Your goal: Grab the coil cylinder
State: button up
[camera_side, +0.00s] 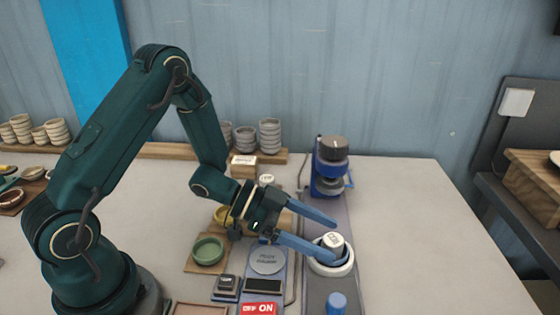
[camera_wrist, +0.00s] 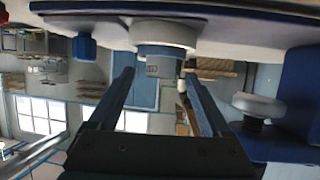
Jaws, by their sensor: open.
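A short, pale cylinder (camera_side: 333,241) with dark marks on its top stands in a round white ring-shaped holder (camera_side: 330,269) on the grey strip. I take it to be the coil cylinder. My gripper (camera_side: 336,247) is open, with its two blue fingers on either side of the cylinder, and the nearer finger hides part of it and of the holder. In the wrist view, the cylinder (camera_wrist: 160,60) shows grey-blue between the fingertips (camera_wrist: 158,76), in front of the white holder (camera_wrist: 163,33). I cannot tell whether either finger touches it.
A blue machine with a dark round top (camera_side: 333,149) stands behind the holder. A blue knob (camera_side: 337,302) is in front of it. A green bowl (camera_side: 208,250), a panel with a round disc (camera_side: 267,260) and a red ON sign (camera_side: 259,309) lie left. The table at right is clear.

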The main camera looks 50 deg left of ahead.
jog(key=shift+w+d, duration=0.1)
grip_shut()
dwell(0.3)
